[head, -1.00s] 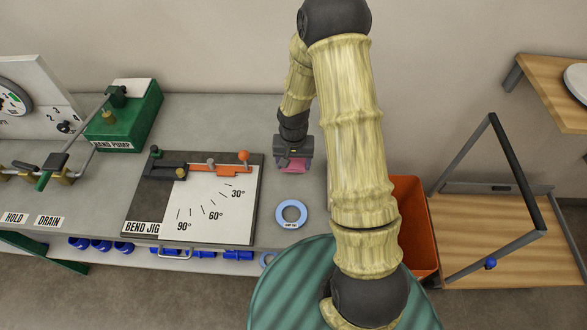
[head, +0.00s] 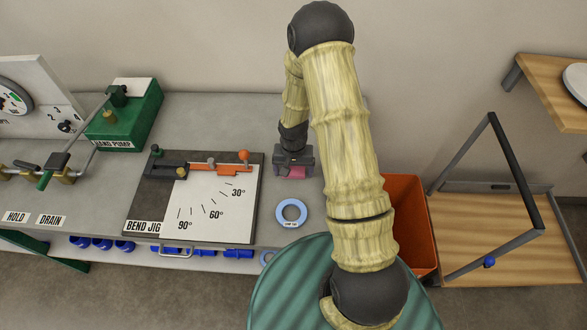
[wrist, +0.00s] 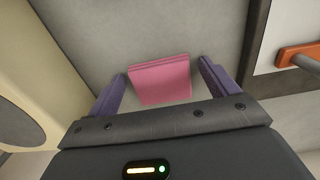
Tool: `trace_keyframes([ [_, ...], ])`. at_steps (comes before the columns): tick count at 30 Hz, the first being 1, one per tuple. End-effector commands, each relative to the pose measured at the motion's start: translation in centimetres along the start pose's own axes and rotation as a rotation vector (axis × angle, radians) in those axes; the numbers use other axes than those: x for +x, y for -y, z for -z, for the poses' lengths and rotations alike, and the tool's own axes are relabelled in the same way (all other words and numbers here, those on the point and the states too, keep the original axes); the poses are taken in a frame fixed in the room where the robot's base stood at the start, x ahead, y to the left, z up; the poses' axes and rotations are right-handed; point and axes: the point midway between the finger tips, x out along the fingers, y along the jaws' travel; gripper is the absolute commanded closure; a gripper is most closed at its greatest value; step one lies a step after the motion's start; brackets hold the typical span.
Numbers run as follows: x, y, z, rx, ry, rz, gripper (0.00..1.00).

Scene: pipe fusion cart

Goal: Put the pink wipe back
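The pink wipe (wrist: 160,79) is a flat, folded square; in the wrist view it lies between the two purple fingers of my gripper (wrist: 162,72), with narrow gaps on both sides. My gripper is open around it, not pressed on it. In the head view my gripper (head: 294,174) points down over the grey bench, right of the bend jig, and a bit of the pink wipe (head: 297,172) shows under it. My gripper hides most of the wipe there. I cannot tell whether the wipe touches the bench.
The bend jig (head: 218,205), with an orange handle, stands left of my gripper. A light blue ring (head: 291,213) lies on the bench in front. An orange bin (head: 407,190) stands at the bench's right end. A green hand pump (head: 130,120) is at the back left.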

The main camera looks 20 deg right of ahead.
Motion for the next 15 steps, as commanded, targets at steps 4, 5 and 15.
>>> trace_keyframes([
  [4, 0.0, 0.0, 0.0, 0.0, 0.0, 0.0, 0.11],
  [5, 0.0, 0.0, 0.0, 0.0, 0.0, 0.0, 0.11],
  [15, -1.1, 0.0, 0.1, 0.001, -0.003, 0.001, 0.11],
])
